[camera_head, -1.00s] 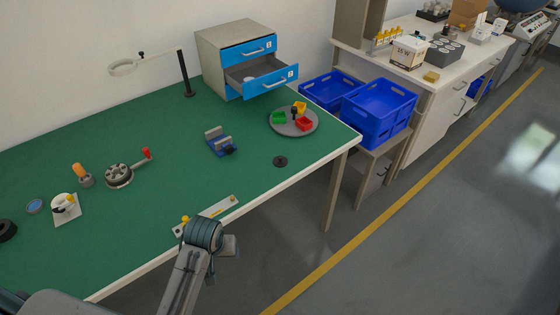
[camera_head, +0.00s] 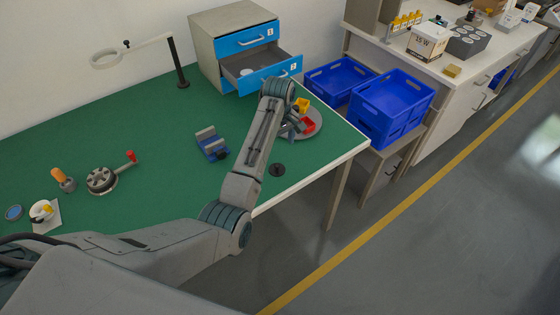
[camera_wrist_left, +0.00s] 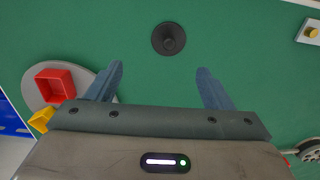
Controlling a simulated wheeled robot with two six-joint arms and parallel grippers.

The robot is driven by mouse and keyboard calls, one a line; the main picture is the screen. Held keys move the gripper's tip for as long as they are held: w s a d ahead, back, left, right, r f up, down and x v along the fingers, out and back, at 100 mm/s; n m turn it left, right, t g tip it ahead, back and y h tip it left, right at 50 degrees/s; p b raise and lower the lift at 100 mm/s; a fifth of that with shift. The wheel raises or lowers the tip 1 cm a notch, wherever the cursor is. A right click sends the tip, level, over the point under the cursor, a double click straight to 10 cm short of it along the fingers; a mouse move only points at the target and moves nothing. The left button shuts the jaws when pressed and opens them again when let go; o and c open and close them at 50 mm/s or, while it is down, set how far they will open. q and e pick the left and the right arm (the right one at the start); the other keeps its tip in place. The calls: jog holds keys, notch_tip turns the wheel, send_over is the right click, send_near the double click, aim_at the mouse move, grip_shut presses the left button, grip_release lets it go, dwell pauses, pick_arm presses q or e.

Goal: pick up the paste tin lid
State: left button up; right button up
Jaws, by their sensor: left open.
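A dark round disc with a raised middle knob (camera_head: 277,170) lies flat on the green bench near its front edge; it also shows in the left wrist view (camera_wrist_left: 168,38). It looks like a lid, but I cannot tell surely that it is the paste tin lid. A small blue-topped round piece (camera_head: 13,212) lies at the far left. My left gripper (camera_head: 293,130) is over the bench beside the grey turntable, partly hidden by its own wrist. In the left wrist view its fingers (camera_wrist_left: 160,72) are apart and empty, with the disc beyond them. My right gripper is not in view.
The grey turntable (camera_head: 317,129) carries a red bin (camera_wrist_left: 54,86) and a yellow bin (camera_head: 302,105). A drawer unit (camera_head: 207,52) with one open drawer stands behind. A blue clamp (camera_head: 213,148), a crank fixture (camera_head: 102,180) and a lamp stand (camera_head: 179,65) occupy the bench. Blue crates (camera_head: 390,103) stand right.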

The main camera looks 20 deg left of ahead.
aim_at(277, 165)
pick_arm(q)
jog(key=f, duration=0.1)
jog(key=s+f, duration=0.1)
jog(key=shift+s+f+p, duration=0.2)
jog(key=shift+f+p, duration=0.15)
jog(key=shift+f, duration=0.05)
jog(key=shift+w+f, duration=0.15)
jog(key=shift+f, duration=0.2)
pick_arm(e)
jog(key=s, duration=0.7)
pick_arm(q)
jog(key=f, duration=0.1)
jog(key=f+p, duration=0.1)
jog(key=f, duration=0.1)
jog(key=f+p, duration=0.1)
jog(key=shift+s+a+f, duration=0.15)
jog(key=shift+s+f, duration=0.05)
jog(key=shift+s, duration=0.05)
jog(key=shift+f, duration=0.45)
jog(key=shift+c, duration=0.2)
jog(key=c, duration=1)
jog(key=shift+c, duration=0.2)
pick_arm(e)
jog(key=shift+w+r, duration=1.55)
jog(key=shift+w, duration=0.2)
